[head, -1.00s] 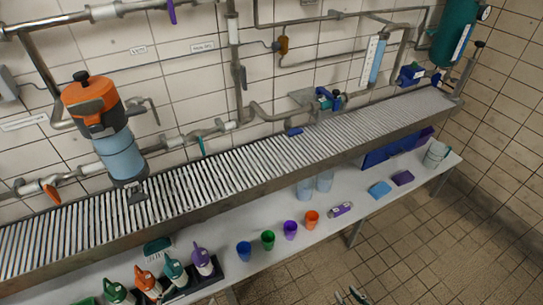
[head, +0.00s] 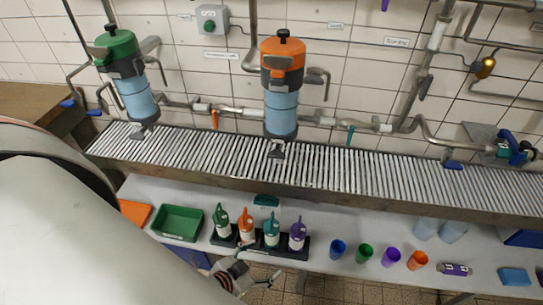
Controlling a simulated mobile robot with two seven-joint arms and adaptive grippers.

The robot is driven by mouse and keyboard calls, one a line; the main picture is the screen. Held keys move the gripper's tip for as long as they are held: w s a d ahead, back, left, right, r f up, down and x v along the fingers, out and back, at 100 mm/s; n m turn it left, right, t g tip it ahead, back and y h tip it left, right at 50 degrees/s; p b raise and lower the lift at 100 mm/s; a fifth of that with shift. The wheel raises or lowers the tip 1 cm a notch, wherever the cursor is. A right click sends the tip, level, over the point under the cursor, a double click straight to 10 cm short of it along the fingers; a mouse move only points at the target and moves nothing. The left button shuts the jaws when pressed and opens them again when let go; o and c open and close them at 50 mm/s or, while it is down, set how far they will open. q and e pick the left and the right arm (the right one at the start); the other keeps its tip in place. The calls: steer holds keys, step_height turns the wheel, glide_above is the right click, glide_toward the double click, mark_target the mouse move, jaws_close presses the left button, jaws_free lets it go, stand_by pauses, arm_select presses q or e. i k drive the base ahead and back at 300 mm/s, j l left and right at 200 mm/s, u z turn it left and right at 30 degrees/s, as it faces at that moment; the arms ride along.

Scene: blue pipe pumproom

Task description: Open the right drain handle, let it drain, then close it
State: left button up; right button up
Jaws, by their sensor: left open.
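Two filter canisters hang on the tiled wall: a green-topped one (head: 123,70) at left and an orange-topped one (head: 283,85) to its right. Each has a small grey fitting at its base, at left (head: 144,131) and right (head: 277,149). An orange handle (head: 214,118) and a teal handle (head: 350,134) sit on the pipe either side of the orange-topped canister. I cannot tell which part is the right drain handle. My left gripper (head: 257,268) is open and empty, low in front of the bench and far from the canisters. My right gripper is not in view.
A slatted metal grate (head: 215,152) runs under the canisters. The bench below holds a green tray (head: 178,223), several spray bottles in a black rack (head: 226,239), and coloured cups (head: 391,257). A blue valve (head: 515,148) is at far right. Floor is clear at bottom right.

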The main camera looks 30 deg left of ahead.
mark_target(277, 154)
steer(key=u, duration=0.95)
